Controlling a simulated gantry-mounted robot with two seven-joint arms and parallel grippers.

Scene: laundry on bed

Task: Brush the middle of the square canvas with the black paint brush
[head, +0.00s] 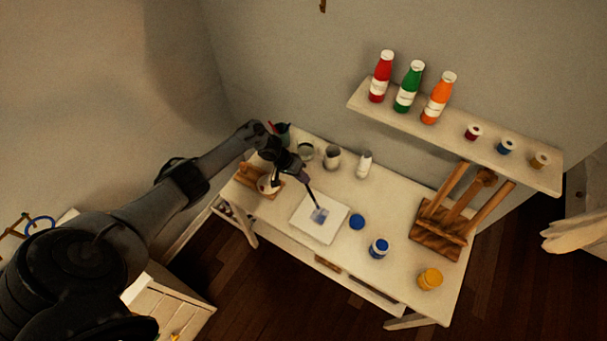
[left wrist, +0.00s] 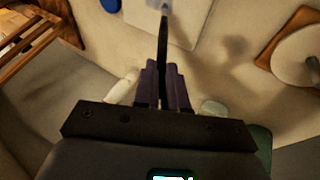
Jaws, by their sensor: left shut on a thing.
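The square white canvas (head: 305,230) lies flat on the table, with a blue-grey paint patch (head: 319,216) near its middle. My left gripper (head: 302,176) is above the canvas's far left side, shut on the black paint brush (head: 312,196). The brush tilts down, its tip at the paint patch; I cannot tell for sure whether it touches. In the left wrist view the brush (left wrist: 163,45) runs out from between the purple fingers (left wrist: 163,85) toward the canvas (left wrist: 195,35). My right gripper is not in view.
A blue lid (head: 357,222), a blue paint jar (head: 379,248) and a yellow jar (head: 430,279) stand right of the canvas. A wooden easel (head: 445,225) is farther right. Cups (head: 332,158) and a white bottle (head: 364,164) line the back. A shelf (head: 400,119) holds bottles.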

